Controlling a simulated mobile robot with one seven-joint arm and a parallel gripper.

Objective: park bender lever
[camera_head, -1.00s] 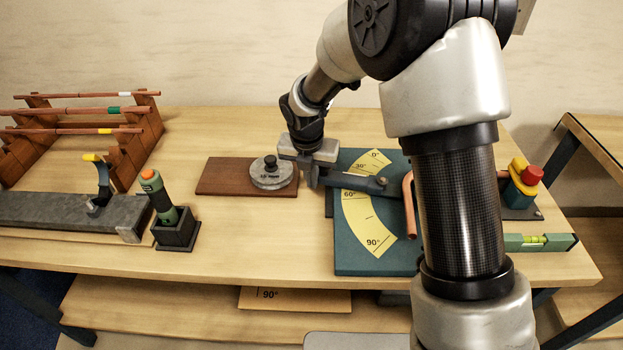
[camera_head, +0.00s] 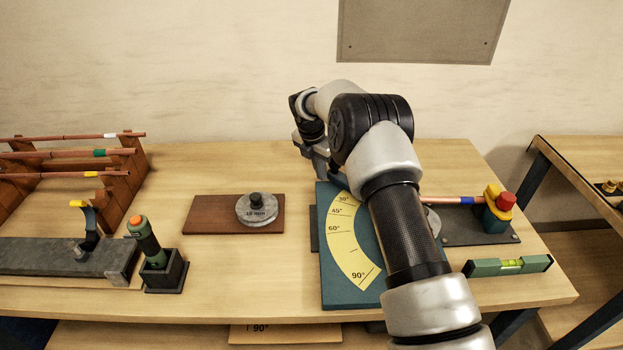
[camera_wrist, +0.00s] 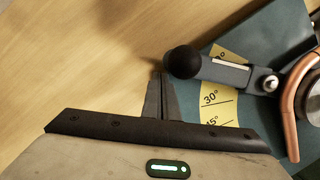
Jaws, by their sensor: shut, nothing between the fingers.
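The bender lever (camera_wrist: 226,71) is a grey bar with a black ball knob (camera_wrist: 183,62), seen in the wrist view. It lies across the yellow angle scale (camera_wrist: 222,102), past the 30° mark toward the 0° end. My gripper (camera_wrist: 161,82) is shut and empty, its fingertips just beside the knob; whether they touch it I cannot tell. In the head view my gripper (camera_head: 322,172) is at the far left corner of the teal bender plate (camera_head: 343,297), and my arm hides most of the lever. A bent copper tube (camera_wrist: 289,112) curves around the bender's round former.
A brown board (camera_head: 212,215) with a round weight (camera_head: 257,210) lies left of the bender. A tube rack (camera_head: 125,175) and a green tool in a black holder (camera_head: 164,276) stand farther left. A red-topped yellow clamp (camera_head: 497,210) and a green level (camera_head: 508,265) are right.

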